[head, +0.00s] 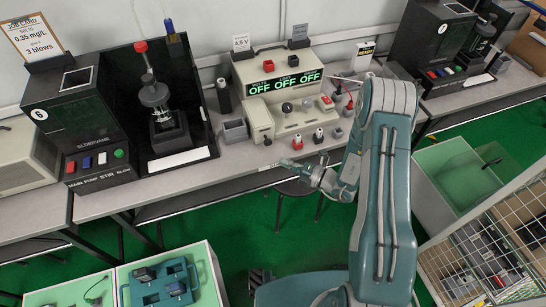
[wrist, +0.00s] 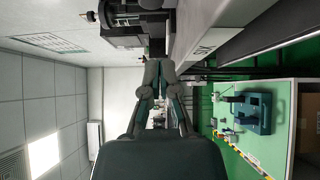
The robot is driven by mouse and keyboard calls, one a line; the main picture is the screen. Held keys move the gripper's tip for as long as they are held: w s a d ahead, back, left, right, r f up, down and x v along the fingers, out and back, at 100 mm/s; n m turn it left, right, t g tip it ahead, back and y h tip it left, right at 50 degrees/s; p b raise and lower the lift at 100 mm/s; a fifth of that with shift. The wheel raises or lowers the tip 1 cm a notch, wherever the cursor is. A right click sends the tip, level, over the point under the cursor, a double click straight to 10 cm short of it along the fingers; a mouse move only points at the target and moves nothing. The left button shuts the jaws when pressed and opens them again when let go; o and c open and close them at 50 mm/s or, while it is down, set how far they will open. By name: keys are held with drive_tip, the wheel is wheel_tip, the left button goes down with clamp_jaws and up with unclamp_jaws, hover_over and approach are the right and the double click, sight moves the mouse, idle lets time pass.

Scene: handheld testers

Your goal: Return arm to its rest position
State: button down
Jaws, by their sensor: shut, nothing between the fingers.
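My arm is teal and grey and stands raised at the right of centre in the head view. It is folded, with its upper bend in front of the bench (head: 225,172). My gripper (head: 290,164) points left and shows small in front of the bench's front edge. In the wrist view the two grey fingers of my gripper (wrist: 159,68) come together at their tips. Nothing shows between them. My gripper appears apart from the bench and the devices on it.
A tester with green OFF displays (head: 300,114) stands on the bench behind my arm. A black tester (head: 80,125) stands at left. A stool (head: 298,190) is under the bench edge. A green-floored bin (head: 445,170) and wire cage (head: 485,245) are at right. A teal tray (head: 160,285) lies at lower left.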

drive_tip(key=w+v, duration=0.1)
drive_tip(key=v, duration=0.6)
drive_tip(key=s+a+r+n+g+h, duration=0.25)
drive_tip(key=s+r+n+g, duration=0.3)
drive_tip(key=r+n, duration=0.45)
drive_tip(key=s+a+r+n+g+h, duration=0.2)
drive_tip(key=s+a+r+n+g, duration=0.15)
drive_tip(key=r+n+g, duration=0.6)
drive_tip(key=s+d+r+n+t+h, duration=0.4)
drive_tip(key=s+r+n+t+h, duration=0.1)
drive_tip(key=n, duration=0.6)
drive_tip(key=s+d+r+n+t+h, duration=0.5)
drive_tip(key=r+n, duration=0.3)
drive_tip(key=n, duration=0.3)
drive_tip(key=shift+s+t+h, duration=0.65)
drive_tip(key=shift+t, duration=0.05)
drive_tip(key=shift+d, duration=0.1)
